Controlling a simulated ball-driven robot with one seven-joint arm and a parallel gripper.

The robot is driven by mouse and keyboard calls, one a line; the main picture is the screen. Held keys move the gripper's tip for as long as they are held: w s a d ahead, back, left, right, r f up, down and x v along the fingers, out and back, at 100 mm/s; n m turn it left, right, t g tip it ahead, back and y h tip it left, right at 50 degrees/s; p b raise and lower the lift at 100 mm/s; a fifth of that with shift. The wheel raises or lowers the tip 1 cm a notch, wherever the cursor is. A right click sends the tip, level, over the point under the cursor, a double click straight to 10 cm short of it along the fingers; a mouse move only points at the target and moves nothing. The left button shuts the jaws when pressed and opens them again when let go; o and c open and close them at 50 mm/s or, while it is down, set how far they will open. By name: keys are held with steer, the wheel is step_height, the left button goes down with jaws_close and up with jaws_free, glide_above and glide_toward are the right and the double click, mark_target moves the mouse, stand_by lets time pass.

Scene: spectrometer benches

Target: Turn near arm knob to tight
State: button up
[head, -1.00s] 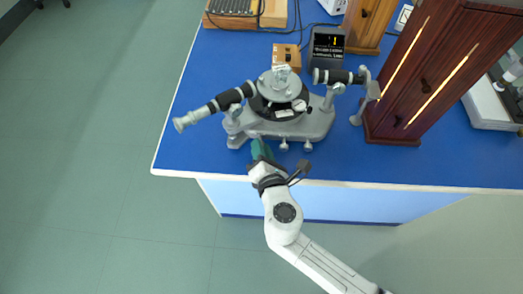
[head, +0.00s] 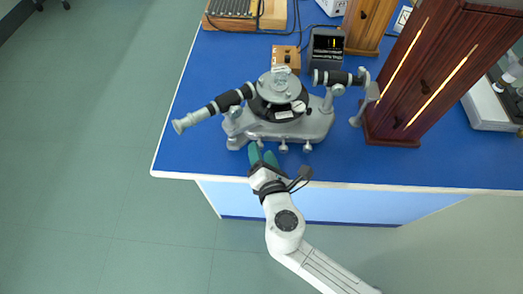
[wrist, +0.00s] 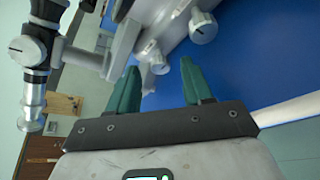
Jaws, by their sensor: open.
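The grey spectrometer (head: 320,122) stands on the blue bench with its black and silver telescope tube (head: 208,109) reaching left. Small silver knobs stick out of its front side, one at the middle (head: 283,147) and one to its right (head: 307,147). In the wrist view a large silver knob (wrist: 203,27) and a smaller one (wrist: 145,46) show beyond my fingers. Which is the near arm knob, and its setting, I cannot tell. My gripper (head: 262,153) is at the spectrometer's front left, its green fingers apart; in the wrist view nothing is clearly held between them (wrist: 160,75).
A dark wooden cabinet (head: 425,75) stands right of the spectrometer. A small wooden box (head: 286,57) and a black display unit (head: 326,45) stand behind it. The blue bench top (head: 200,160) is clear along the front edge.

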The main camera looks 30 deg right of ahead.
steer(key=v, duration=0.9)
steer(key=shift+s+b, duration=0.2)
steer(key=shift+b, duration=0.2)
steer(key=shift+a, duration=0.1)
